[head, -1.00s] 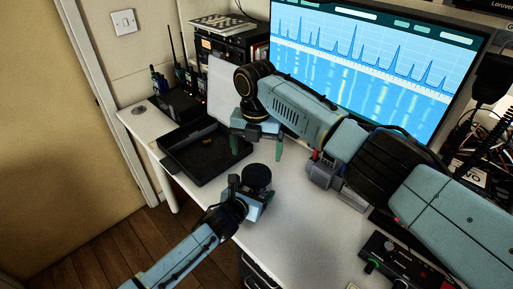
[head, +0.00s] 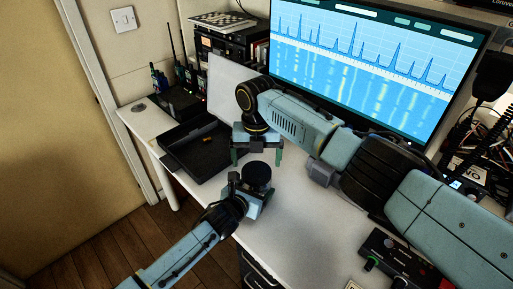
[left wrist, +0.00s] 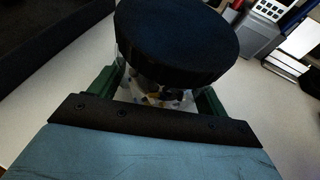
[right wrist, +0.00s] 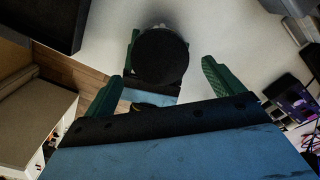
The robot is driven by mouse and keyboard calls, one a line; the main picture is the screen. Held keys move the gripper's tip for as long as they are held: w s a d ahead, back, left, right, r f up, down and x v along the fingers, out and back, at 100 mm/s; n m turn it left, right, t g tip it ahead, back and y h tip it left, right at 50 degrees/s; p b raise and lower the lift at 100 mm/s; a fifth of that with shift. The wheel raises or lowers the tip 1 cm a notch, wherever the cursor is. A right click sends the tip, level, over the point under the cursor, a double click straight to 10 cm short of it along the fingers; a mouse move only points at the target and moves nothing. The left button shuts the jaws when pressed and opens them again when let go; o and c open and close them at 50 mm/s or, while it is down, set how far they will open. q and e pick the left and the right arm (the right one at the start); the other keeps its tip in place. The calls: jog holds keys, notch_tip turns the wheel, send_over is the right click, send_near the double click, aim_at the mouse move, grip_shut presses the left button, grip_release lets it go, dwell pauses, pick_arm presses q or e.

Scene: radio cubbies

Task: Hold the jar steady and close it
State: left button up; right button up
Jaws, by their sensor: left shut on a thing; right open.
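A clear jar (left wrist: 160,92) with small mottled contents shows in the left wrist view, with a wide black lid (left wrist: 178,40) on top. Whether the lid is fully tightened cannot be told. My left gripper (left wrist: 155,98) is shut around the jar body, a green finger on each side, holding it upright over the desk. In the head view the lid (head: 257,176) hides most of the jar. My right gripper (head: 257,158) is open and empty, pointing down just behind and above the lid. In the right wrist view its green fingers (right wrist: 162,85) are spread, with the lid (right wrist: 160,57) beyond them.
A black tray (head: 184,157) with a small orange thing inside lies to the left on the white desk (head: 290,225). Radios (head: 182,82) stand behind it, and a big monitor (head: 365,65) at the back. A control box (head: 395,255) sits front right.

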aim_at(256, 171)
jog(key=shift+f, duration=1.95)
jog(key=shift+c, duration=0.2)
